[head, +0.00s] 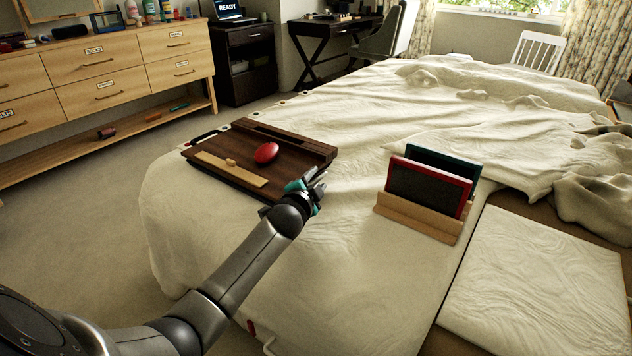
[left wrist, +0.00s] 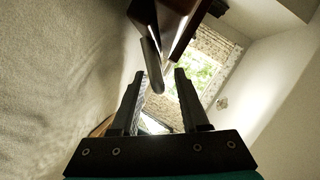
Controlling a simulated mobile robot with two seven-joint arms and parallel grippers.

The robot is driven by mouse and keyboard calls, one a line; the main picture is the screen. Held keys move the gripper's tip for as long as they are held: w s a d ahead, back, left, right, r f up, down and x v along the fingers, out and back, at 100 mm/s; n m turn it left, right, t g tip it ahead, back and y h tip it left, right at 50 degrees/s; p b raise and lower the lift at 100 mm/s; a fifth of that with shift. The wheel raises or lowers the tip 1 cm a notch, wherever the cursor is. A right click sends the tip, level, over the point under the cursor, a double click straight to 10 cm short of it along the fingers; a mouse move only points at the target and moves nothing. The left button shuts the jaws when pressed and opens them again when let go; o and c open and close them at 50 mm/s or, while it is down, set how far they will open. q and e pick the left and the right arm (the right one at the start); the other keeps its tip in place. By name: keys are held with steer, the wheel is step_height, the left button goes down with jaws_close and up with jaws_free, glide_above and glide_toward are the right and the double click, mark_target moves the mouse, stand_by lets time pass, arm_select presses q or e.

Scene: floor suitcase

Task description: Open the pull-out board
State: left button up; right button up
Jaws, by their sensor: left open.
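A dark wooden lap desk (head: 290,152) lies on the bed. A light wood strip (head: 232,170) with a small knob lies along its near left side, and a red oval object (head: 266,153) rests on top. My left gripper (head: 318,181) is at the desk's near right corner. In the left wrist view its two fingers (left wrist: 160,75) are apart, with nothing clamped between them. A grey rounded bar (left wrist: 152,65), which looks like a handle, hangs just beyond and between the fingertips, beside a dark wooden part (left wrist: 180,20). I cannot tell whether they touch. My right gripper is out of view.
A wooden stand (head: 420,214) with red and green framed panels stands on the bed to the right. A drawer dresser (head: 110,75) is at the back left. The white bedding (head: 330,240) in front of the desk is clear.

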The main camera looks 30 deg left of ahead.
arm_select(q)
jaws_close()
stand_by(1.4)
